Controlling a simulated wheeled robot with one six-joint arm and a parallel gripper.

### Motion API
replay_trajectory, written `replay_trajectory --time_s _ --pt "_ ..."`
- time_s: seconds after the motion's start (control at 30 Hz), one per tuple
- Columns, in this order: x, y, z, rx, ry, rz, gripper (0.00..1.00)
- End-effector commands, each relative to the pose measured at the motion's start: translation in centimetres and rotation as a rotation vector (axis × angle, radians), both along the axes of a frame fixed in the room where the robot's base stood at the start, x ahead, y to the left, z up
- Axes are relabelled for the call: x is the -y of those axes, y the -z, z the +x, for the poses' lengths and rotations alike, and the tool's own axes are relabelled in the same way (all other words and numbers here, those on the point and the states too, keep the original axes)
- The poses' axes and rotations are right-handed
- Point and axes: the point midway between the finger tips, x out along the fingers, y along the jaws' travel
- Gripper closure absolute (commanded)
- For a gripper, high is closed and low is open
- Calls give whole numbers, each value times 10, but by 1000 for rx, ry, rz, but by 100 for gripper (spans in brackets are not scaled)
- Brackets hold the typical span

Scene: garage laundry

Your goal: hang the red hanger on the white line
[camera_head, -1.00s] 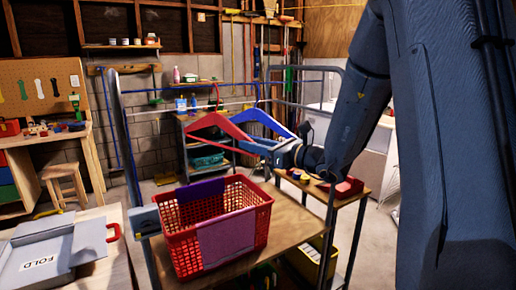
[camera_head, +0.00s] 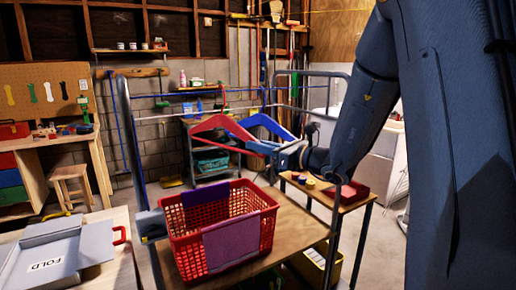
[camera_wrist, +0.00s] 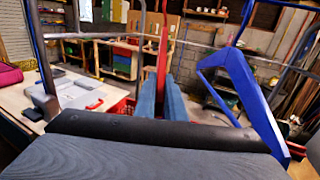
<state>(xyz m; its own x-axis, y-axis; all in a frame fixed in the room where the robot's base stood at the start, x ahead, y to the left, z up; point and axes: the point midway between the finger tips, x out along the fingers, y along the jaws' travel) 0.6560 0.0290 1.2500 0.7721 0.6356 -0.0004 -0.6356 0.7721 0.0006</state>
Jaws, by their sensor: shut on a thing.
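The red hanger (camera_head: 214,122) is held upright by one lower end, its hook upward near the lines in the head view. In the wrist view the red hanger (camera_wrist: 163,50) is seen edge-on, rising from between the fingers. My gripper (camera_head: 258,148) is shut on it; the fingers also show in the wrist view (camera_wrist: 170,98). The white line (camera_wrist: 110,36) crosses behind the hanger in the wrist view and is thin in the head view (camera_head: 165,117). I cannot tell whether the hook touches it.
A blue hanger (camera_head: 270,122) is close right of the red one; it also shows large in the wrist view (camera_wrist: 245,85). A red basket (camera_head: 187,250) stands below on a wooden-topped table. Grey frame posts (camera_head: 128,150) rise at both sides. A grey folding board (camera_head: 95,245) lies at left.

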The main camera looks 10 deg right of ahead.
Motion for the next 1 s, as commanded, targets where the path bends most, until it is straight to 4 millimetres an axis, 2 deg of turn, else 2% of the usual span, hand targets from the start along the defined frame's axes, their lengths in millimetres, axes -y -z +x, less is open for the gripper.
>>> replay_trajectory --time_s 0.5,1.0 --pt "0 -33 0 1 -1 0 100" --pt "1 -32 0 1 1 0 100"
